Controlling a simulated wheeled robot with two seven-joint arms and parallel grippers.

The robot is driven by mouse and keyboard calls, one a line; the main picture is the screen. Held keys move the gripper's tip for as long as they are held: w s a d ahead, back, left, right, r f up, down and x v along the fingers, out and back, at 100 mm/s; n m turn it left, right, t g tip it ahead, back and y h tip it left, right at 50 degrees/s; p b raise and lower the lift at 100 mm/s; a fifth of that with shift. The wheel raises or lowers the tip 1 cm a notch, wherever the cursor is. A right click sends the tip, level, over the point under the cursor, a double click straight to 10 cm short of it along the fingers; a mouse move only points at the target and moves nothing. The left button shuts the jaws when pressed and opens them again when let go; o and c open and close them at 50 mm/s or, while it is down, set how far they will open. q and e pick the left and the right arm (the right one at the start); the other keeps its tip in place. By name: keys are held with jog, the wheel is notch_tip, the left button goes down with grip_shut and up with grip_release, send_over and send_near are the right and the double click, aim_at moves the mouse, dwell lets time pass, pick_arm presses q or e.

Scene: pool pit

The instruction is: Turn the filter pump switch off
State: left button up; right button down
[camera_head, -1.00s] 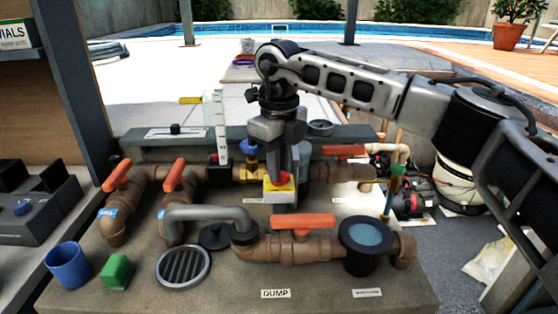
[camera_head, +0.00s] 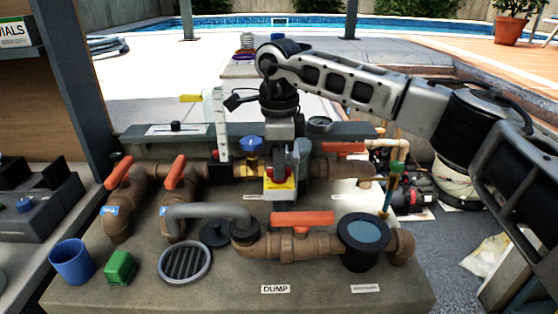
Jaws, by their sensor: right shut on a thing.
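A yellow switch with a red knob (camera_head: 281,184), which looks like the filter pump switch, sits in the middle of the pipework. My right gripper (camera_head: 282,170) reaches down from above, its arm coming in from the right. It is shut on the red knob, and its fingers hide part of the knob. I cannot read the switch position. My left gripper is not in view.
Orange-handled valves stand at the left (camera_head: 119,172), in front (camera_head: 302,218) and behind right (camera_head: 343,148). A blue-handled valve (camera_head: 251,147) is close to the left of my gripper. A blue cup (camera_head: 72,262) and green block (camera_head: 120,267) stand front left.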

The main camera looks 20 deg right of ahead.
jog(key=shift+r, duration=0.1)
dwell(0.4)
jog(key=c, duration=1.4)
grip_release()
notch_tip(320, 180, up, 16)
jog(key=shift+b, duration=0.3)
